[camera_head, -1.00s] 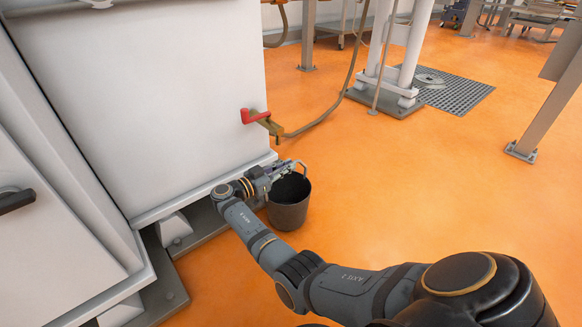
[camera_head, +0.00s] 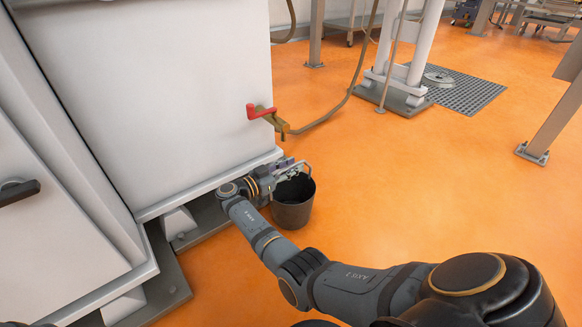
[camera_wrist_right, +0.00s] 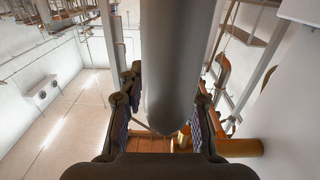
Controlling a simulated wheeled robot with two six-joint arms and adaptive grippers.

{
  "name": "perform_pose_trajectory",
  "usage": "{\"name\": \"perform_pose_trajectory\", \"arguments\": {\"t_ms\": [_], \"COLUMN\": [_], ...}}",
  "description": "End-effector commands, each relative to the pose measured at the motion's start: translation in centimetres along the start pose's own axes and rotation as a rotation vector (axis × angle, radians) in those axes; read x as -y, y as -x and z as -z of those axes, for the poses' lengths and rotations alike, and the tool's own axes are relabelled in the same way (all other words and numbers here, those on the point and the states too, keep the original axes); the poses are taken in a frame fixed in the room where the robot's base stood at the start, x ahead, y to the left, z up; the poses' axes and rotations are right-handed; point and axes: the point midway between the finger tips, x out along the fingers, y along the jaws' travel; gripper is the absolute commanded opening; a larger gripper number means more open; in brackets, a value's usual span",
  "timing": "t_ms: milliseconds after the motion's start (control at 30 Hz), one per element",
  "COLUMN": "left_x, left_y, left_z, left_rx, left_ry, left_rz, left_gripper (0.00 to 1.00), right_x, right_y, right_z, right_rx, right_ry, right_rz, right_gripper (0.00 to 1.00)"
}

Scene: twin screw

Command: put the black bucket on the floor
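The black bucket (camera_head: 292,212) stands upright on the orange floor, close to the corner of the white cabinet. Its handle (camera_head: 309,170) is raised over the rim. My right gripper (camera_head: 288,168) is at the bucket's upper left, beside the handle. In the right wrist view its two fingers (camera_wrist_right: 166,115) are apart, so it is open. A grey rounded shape shows between them, and I cannot tell what it is. My left gripper is not in view.
The white cabinet (camera_head: 150,100) stands left of the bucket, with a red-handled brass valve (camera_head: 270,117) and hose above it. A white post stand (camera_head: 400,85) and a floor grate (camera_head: 466,95) are farther back.

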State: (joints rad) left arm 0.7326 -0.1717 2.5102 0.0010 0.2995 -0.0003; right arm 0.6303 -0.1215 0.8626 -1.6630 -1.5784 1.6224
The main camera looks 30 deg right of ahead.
Motion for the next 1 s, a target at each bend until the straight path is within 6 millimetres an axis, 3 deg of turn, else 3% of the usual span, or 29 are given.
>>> {"name": "perform_pose_trajectory", "arguments": {"t_ms": [67,400,600,1000], "left_x": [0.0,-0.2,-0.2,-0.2], "left_y": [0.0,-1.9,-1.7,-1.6], "left_z": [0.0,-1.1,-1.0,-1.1], "left_rx": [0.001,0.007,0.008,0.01], "left_ry": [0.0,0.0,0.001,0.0], "left_rz": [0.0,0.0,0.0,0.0], "left_gripper": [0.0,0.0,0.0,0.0], "right_x": [0.0,0.1,0.1,0.0], "right_y": [0.0,8.1,11.3,12.0], "right_z": [0.6,0.7,0.5,0.5], "right_rx": [0.0,0.002,0.001,0.0], "right_ry": [-0.004,0.002,0.0,-0.001], "right_rz": [0.0,0.004,0.002,0.0], "right_gripper": [0.33,0.33,0.33,0.33]}}
